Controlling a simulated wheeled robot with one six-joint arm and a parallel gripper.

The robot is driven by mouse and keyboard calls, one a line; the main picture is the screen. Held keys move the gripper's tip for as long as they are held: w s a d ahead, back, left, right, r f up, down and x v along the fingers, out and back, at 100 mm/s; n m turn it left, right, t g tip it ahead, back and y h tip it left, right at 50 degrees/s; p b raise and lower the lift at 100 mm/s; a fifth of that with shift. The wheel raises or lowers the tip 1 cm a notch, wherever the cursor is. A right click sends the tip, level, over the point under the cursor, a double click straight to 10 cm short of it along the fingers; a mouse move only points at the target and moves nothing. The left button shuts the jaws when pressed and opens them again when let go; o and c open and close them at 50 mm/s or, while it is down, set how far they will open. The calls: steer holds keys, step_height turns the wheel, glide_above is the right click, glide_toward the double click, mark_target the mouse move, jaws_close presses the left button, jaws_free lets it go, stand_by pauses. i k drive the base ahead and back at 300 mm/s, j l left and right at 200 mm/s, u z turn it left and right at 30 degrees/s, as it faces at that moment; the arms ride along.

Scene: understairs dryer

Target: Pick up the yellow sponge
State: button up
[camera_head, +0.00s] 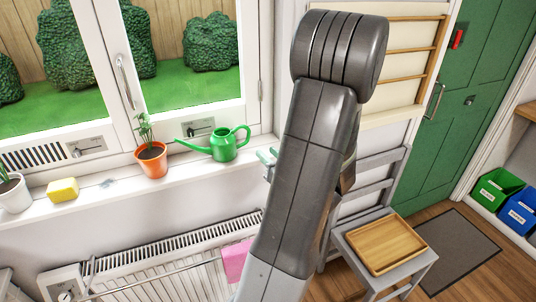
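The yellow sponge (63,190) is a small block lying on the white windowsill (105,196) at the left, between a white pot and a terracotta pot. My arm stands large in the middle of the view and hides what is behind it. Small pale teal pieces show at the arm's left edge, right of the green watering can; they may be the fingertips of my gripper (268,159). They are well to the right of the sponge, and whether they are open or shut cannot be made out. Nothing touches the sponge.
On the sill stand a white plant pot (14,196), a terracotta pot (151,161) and a green watering can (222,144). A radiator (165,262) with a pink cloth (236,260) is below. A grey chair (385,240) bears a wooden tray (368,245) at the right.

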mark_target(63, 190)
steer(key=u, duration=1.65)
